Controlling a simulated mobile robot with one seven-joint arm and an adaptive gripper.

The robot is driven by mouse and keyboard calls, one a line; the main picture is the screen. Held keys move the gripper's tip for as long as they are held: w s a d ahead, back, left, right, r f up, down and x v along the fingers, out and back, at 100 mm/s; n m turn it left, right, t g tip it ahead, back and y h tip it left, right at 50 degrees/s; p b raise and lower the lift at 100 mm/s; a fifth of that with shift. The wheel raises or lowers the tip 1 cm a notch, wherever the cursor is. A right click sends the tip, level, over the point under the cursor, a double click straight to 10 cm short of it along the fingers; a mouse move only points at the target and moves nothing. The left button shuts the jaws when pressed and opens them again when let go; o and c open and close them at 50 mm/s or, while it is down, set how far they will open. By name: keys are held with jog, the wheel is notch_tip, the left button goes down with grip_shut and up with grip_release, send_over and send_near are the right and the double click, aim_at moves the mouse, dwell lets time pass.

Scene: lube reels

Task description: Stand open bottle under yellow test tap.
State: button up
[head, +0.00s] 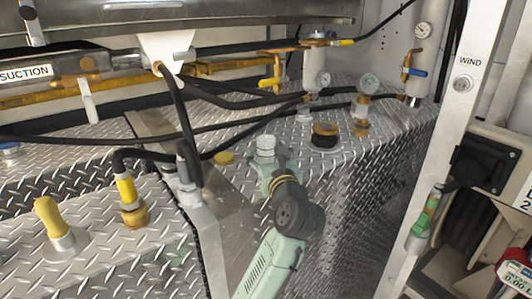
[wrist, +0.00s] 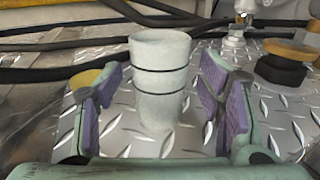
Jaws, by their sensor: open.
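A pale bottle (head: 265,147) stands upright on the diamond-plate deck. In the wrist view the bottle (wrist: 161,75) is whitish with two thin dark bands, and I cannot clearly see into its mouth. My gripper (head: 277,168) is at the bottle, its purple-padded fingers open on either side. In the wrist view my gripper (wrist: 163,100) has visible gaps between both pads and the bottle. The tap with the yellow handle (head: 270,82) hangs on brass fittings behind the bottle, slightly right.
A yellow disc (head: 223,158) lies left of the bottle. A black-and-brass cap (head: 325,134) and a gauge fitting (head: 363,104) stand to the right. A blue-handled tap (head: 413,72) is farther right. Black hoses (head: 230,103) cross behind. Some bare deck lies behind the bottle.

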jog(key=shift+w+a+f, duration=0.1)
jog(key=shift+w+a, duration=0.1)
jog(key=shift+w, duration=0.5)
jog(key=shift+c, duration=0.3)
jog(key=c, duration=1.1)
